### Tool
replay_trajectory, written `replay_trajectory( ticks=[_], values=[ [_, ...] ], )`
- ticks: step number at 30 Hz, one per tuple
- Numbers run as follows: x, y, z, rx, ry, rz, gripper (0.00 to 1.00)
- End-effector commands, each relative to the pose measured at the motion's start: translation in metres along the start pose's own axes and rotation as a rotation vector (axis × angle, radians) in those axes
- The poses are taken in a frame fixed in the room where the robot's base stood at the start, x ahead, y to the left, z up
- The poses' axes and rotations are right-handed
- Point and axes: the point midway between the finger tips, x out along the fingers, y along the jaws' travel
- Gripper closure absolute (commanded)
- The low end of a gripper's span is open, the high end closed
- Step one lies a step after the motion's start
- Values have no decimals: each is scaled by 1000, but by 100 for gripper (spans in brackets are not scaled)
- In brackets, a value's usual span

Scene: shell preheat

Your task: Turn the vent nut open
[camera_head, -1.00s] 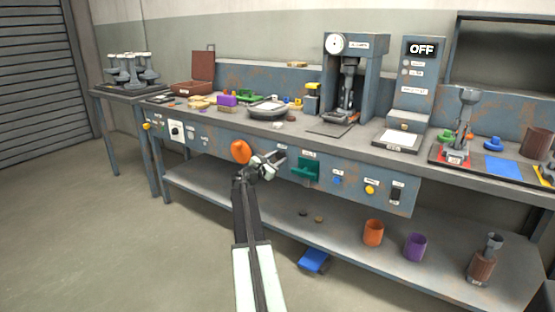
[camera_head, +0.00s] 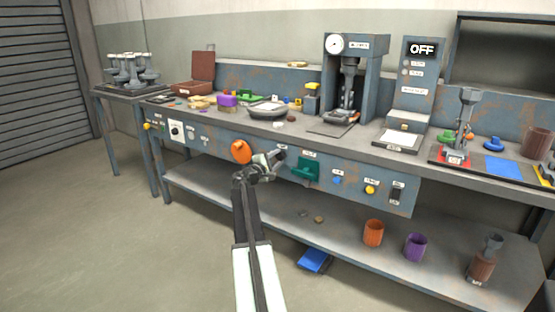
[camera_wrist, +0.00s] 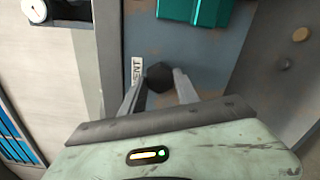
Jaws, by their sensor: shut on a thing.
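The vent nut (camera_wrist: 159,76) is a dark hexagonal nut on the blue-grey front panel, beside a white label (camera_wrist: 136,72) that reads "VENT" in the wrist view. My gripper (camera_wrist: 159,84) reaches the panel with one finger on each side of the nut, and is shut on it. How far the nut is turned cannot be told.
An orange knob (camera_head: 241,152) is just left of my gripper and a green block-like part (camera_head: 306,169) just right. A blue knob (camera_head: 337,181), yellow knob (camera_head: 369,189) and black switch (camera_head: 397,193) follow along the panel. The lower shelf (camera_head: 340,235) holds cups.

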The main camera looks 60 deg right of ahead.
Motion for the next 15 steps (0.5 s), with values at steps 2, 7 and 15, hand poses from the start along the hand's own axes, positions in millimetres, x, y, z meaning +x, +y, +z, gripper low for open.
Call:
replay_trajectory(
  ticks=[2,7,15],
  values=[
    [-1,-2,2,34,-4,-4,100],
    [-1,-2,2,79,-5,-4,100],
    [-1,-2,2,102,-5,-5,100]
  ],
)
